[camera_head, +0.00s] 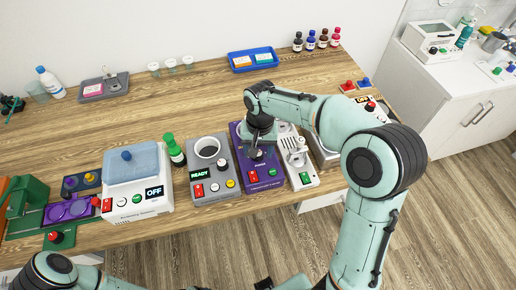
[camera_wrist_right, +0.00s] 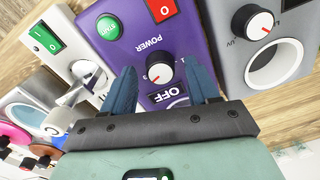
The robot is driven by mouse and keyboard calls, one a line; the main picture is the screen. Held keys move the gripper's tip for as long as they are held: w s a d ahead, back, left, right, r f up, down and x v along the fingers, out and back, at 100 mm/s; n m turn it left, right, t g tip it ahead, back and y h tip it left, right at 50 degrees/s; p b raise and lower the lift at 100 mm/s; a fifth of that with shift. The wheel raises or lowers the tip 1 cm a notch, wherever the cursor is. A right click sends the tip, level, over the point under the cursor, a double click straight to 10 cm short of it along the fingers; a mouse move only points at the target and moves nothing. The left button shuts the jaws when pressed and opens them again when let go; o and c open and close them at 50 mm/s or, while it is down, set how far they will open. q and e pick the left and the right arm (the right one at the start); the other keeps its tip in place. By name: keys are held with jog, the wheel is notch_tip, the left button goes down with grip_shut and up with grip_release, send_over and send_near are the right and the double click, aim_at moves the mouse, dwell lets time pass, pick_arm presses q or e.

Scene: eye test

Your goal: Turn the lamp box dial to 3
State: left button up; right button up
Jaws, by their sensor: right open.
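A purple box (camera_head: 262,184) stands in the row of devices near the table's front edge. It fills the middle of the right wrist view (camera_wrist_right: 207,40), with the word POWER above its dial. The dial (camera_wrist_right: 161,72) has a white cap, dark rim and red mark toward the lower left of that view. The dial scale is largely unreadable. A display beside it (camera_wrist_right: 165,95) reads OFF. No lamp label is legible. My right gripper (camera_wrist_right: 162,80) is open, its blue fingers on either side of the dial; contact is unclear. It hides the dial in the head view. My left gripper is out of view.
A grey device (camera_head: 201,188) with a READY display and its own knob stands just left of the purple box. A white device (camera_head: 303,184) stands close on its right. A green bottle (camera_head: 176,152) is farther left. The table's middle behind them is clear.

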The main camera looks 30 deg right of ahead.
aim_at(260, 153)
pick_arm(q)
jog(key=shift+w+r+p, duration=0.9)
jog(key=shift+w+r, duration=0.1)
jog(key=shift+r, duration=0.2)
pick_arm(e)
notch_tip(260, 153, up, 13)
jog(key=shift+d, duration=0.2)
jog(key=shift+s, duration=0.1)
